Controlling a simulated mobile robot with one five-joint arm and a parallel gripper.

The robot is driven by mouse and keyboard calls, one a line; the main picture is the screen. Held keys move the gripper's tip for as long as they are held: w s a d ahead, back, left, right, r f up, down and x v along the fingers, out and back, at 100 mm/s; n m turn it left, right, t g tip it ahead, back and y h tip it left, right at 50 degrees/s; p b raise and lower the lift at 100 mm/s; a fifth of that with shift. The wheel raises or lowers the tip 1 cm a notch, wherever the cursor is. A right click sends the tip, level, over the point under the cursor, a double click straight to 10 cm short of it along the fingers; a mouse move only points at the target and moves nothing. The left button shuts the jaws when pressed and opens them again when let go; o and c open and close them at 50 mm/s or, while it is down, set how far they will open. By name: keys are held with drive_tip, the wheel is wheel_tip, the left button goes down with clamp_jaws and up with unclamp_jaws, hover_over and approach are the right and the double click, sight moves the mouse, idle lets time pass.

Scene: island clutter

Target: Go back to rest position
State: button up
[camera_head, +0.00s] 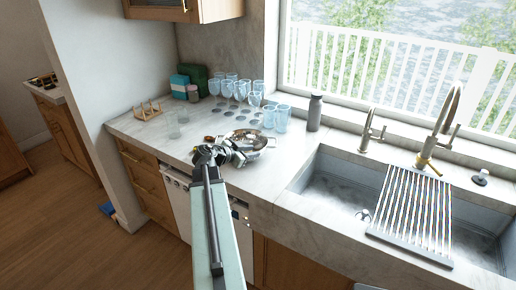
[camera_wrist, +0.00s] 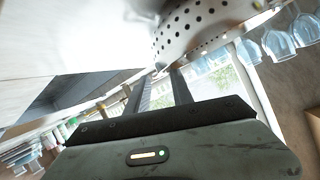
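My arm reaches from the bottom of the head view to the counter (camera_head: 290,158). My gripper (camera_head: 232,152) is beside a shiny metal colander (camera_head: 256,141) and partly covers it. In the wrist view my gripper (camera_wrist: 162,76) shows two dark fingers with a gap between them and nothing held. The perforated side of the colander (camera_wrist: 190,30) is large and close above the fingers there. I cannot tell whether a finger touches it.
Several glasses (camera_head: 282,118) stand behind the gripper, with a grey bottle (camera_head: 315,112) to their right. A wooden rack (camera_head: 148,111) is at the left. A sink (camera_head: 335,187) with a striped drying rack (camera_head: 415,210) lies right. The counter between colander and sink is clear.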

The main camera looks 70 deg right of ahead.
drive_tip(key=shift+v, duration=0.85)
